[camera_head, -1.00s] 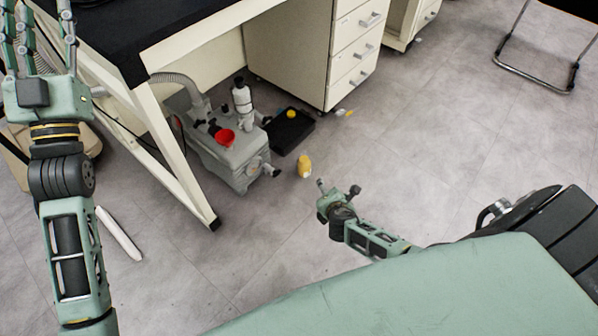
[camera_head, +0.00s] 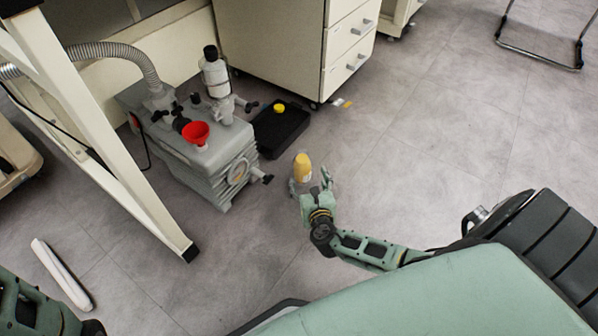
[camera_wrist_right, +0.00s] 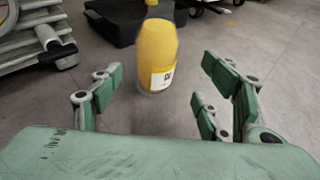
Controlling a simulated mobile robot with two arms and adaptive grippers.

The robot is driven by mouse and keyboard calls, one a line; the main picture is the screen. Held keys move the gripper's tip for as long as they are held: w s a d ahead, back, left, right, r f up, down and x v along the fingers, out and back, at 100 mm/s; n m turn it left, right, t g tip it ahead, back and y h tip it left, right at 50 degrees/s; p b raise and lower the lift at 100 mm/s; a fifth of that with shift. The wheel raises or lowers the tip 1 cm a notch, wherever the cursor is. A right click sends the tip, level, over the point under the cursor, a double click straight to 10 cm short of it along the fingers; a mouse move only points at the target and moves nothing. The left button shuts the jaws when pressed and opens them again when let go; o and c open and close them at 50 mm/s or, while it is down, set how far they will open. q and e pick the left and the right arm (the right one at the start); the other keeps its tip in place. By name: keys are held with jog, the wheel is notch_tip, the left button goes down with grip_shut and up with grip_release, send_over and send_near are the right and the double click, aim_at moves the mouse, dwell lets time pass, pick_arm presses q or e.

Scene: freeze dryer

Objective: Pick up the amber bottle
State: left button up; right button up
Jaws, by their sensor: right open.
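The amber bottle (camera_head: 302,166) is yellow-orange with a pale label and stands on the floor just in front of the dark tray. My right gripper (camera_head: 313,184) is open at the bottle, with its fingers to either side in the head view. In the right wrist view the bottle (camera_wrist_right: 157,58) stands upright between the spread fingers of the gripper (camera_wrist_right: 160,100), which do not appear to touch it. In the head view the gripper hides the bottle's lower part. My left arm shows only at the lower left corner, and its gripper is out of the picture.
A white tube (camera_head: 62,274) lies at the left.

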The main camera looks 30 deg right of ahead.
aim_at(304, 175)
jog(key=b+x, duration=0.1)
jog(key=x, duration=0.1)
jog(key=shift+w+f+b, duration=0.15)
jog(key=shift+w+b, duration=0.1)
jog(key=shift+b, duration=0.05)
jog(key=b+x, duration=0.2)
jog(key=x, duration=0.1)
jog(key=b+x, duration=0.1)
jog(key=shift+w+a+f+b, duration=0.1)
jog(key=shift+w+a+b, duration=0.1)
jog(key=shift+w+b, duration=0.15)
jog(key=shift+w+d, duration=0.15)
jog(key=shift+w, duration=0.2)
jog(key=c, duration=1.4)
jog(key=shift+c, duration=0.5)
